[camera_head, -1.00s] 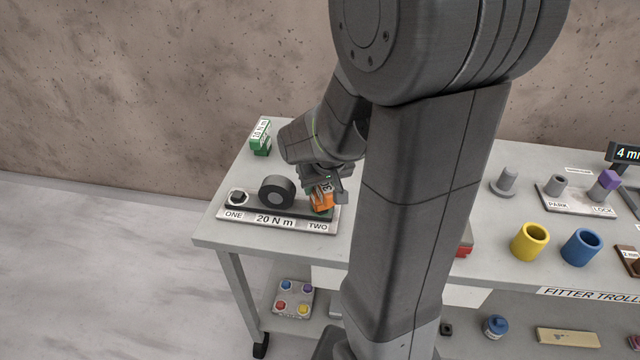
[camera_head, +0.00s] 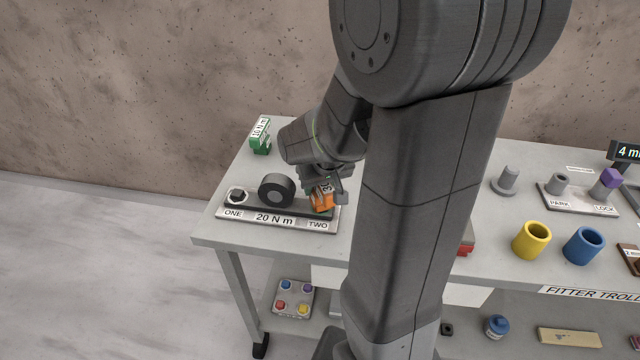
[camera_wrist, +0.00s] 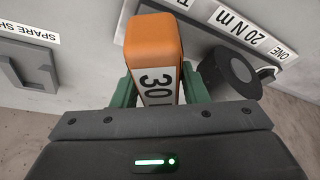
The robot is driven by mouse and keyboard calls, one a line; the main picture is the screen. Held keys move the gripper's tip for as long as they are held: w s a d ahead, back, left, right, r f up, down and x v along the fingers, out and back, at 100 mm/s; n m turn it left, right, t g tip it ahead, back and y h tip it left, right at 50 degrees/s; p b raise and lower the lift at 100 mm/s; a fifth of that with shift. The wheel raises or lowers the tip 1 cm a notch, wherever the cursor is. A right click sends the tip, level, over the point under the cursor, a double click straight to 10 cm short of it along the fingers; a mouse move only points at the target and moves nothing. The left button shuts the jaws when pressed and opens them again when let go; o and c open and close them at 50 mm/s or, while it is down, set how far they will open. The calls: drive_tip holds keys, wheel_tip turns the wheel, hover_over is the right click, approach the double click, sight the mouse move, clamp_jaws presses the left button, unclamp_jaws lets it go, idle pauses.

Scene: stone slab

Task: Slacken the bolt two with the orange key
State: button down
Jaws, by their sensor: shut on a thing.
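The orange key (camera_head: 321,200) stands at the TWO end of the bolt plate (camera_head: 277,221), which is labelled ONE, 20 N m and TWO. It also shows in the wrist view (camera_wrist: 153,45) with "30" on its label. My gripper (camera_head: 322,186) is shut on the orange key, with green fingers on both sides of it in the wrist view (camera_wrist: 158,88). Bolt two is hidden under the key and gripper; I cannot tell how the key sits on it. Bolt one (camera_head: 237,195) shows at the ONE end. A dark round roller (camera_head: 276,190) stands between the ends.
A green key (camera_head: 260,136) labelled 20 N m stands at the back left of the table (camera_head: 215,233). To the right are a yellow cup (camera_head: 531,240), a blue cup (camera_head: 583,246) and a PARK/LOCK plate (camera_head: 578,205). A button box (camera_head: 293,300) sits on the lower shelf.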

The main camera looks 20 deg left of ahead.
drive_tip(key=shift+f+b, duration=0.3)
drive_tip(key=shift+f, duration=0.1)
drive_tip(key=shift+r+n+p, duration=0.1)
drive_tip(key=shift+n+p, duration=0.3)
drive_tip(key=shift+n, duration=0.1)
drive_tip(key=shift+s+f+n+g+y+b, duration=0.15)
drive_tip(key=shift+n+g+y+b, duration=0.5)
drive_tip(key=shift+n, duration=0.95)
drive_tip(key=shift+a+n+g+b, duration=0.1)
drive_tip(key=shift+n+g+b, duration=0.75)
drive_tip(key=shift+n+b, duration=0.95)
drive_tip(key=n, duration=0.2)
drive_tip(key=n+g+b, duration=0.1)
drive_tip(key=n, duration=0.1)
drive_tip(key=shift+s+g, duration=0.2)
drive_tip(key=shift+g, duration=0.1)
drive_tip(key=shift+r+p, duration=1.05)
drive_tip(key=shift+r, duration=0.8)
drive_tip(key=shift+r, duration=0.1)
drive_tip(key=shift+r+p, duration=1.75)
drive_tip(key=shift+r, duration=0.7)
